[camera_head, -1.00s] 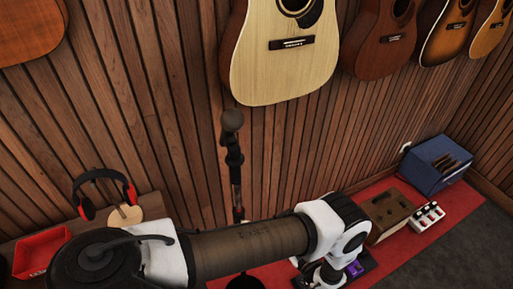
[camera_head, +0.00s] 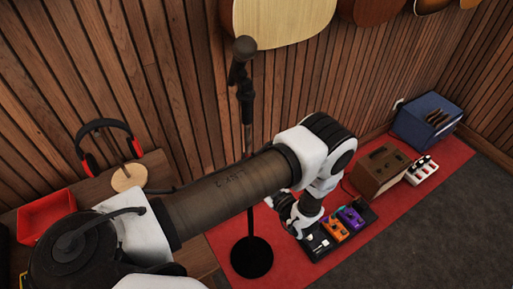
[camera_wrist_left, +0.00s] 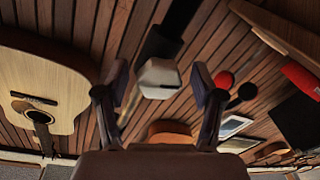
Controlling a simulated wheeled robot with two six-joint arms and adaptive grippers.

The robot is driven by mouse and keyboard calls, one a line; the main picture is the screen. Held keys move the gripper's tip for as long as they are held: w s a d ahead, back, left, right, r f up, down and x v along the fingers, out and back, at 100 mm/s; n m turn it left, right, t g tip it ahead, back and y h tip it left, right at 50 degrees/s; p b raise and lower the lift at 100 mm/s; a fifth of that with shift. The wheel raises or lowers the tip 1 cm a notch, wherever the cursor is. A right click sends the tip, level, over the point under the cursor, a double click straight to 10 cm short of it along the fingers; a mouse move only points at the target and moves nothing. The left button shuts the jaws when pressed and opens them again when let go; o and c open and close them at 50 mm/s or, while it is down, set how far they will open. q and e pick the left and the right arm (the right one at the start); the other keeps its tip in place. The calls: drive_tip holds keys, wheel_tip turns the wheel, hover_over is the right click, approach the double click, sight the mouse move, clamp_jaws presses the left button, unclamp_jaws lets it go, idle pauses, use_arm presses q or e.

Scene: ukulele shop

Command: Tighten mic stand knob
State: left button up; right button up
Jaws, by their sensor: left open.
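The mic stand's dark pole (camera_head: 247,128) rises behind my left forearm in the head view, with a microphone (camera_head: 245,47) on top. Its round black base (camera_head: 252,257) sits on the red mat. My left gripper (camera_head: 284,214) is just right of the pole, low down. In the left wrist view its two fingers (camera_wrist_left: 158,84) are apart. A pale faceted piece, apparently the knob (camera_wrist_left: 160,72), shows between them at the end of a dark shaft; I cannot tell whether they touch it. In the head view my forearm hides the middle of the pole. My right gripper is not in view.
A pedalboard (camera_head: 318,245) with orange and purple pedals lies right of the base. A brown box (camera_head: 380,172) and blue crate (camera_head: 428,119) stand farther right. Headphones (camera_head: 104,128) and a red tray (camera_head: 46,216) are on a wooden table at left. Guitars hang above.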

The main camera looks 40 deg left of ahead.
use_arm(q)
drive_tip(key=shift+w, duration=0.1)
drive_tip(key=c, duration=1.2)
drive_tip(key=shift+o, duration=0.2)
drive_tip(key=shift+f+m+b, duration=0.15)
drive_tip(key=shift+m+b, duration=1.25)
drive_tip(key=shift+m, duration=0.3)
drive_tip(key=shift+m+t+b, duration=0.3)
drive_tip(key=shift+m+b, duration=0.55)
drive_tip(key=shift+m, duration=0.95)
drive_tip(key=shift+r+y, duration=0.2)
drive_tip(key=shift+y, duration=0.1)
drive_tip(key=o, duration=1.2)
drive_tip(key=shift+c, duration=0.2)
